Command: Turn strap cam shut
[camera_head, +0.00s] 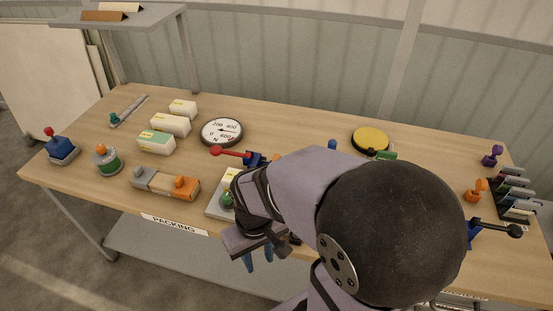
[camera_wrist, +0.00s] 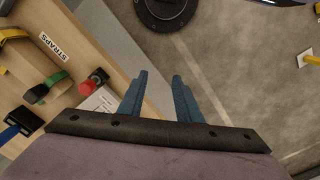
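My gripper (camera_head: 258,257) hangs at the front edge of the table in the head view, its blue fingers pointing down. In the wrist view my gripper (camera_wrist: 160,88) has its two blue fingers apart, with nothing between them but the floor beyond. A green band or handle (camera_wrist: 45,88) and a yellow band (camera_wrist: 14,36) lie near a STRAPS label (camera_wrist: 51,41) at the left of the wrist view. I cannot tell for certain which part is the strap cam or how it is turned. My arm hides much of the table's front right in the head view.
A red knob (camera_wrist: 90,85) stands near the table edge beside a white card (camera_wrist: 102,103). In the head view, a red-tipped lever (camera_head: 232,153) and a dial (camera_head: 221,132) stand left of my arm. A blue lever with a black knob (camera_head: 514,231) is at right.

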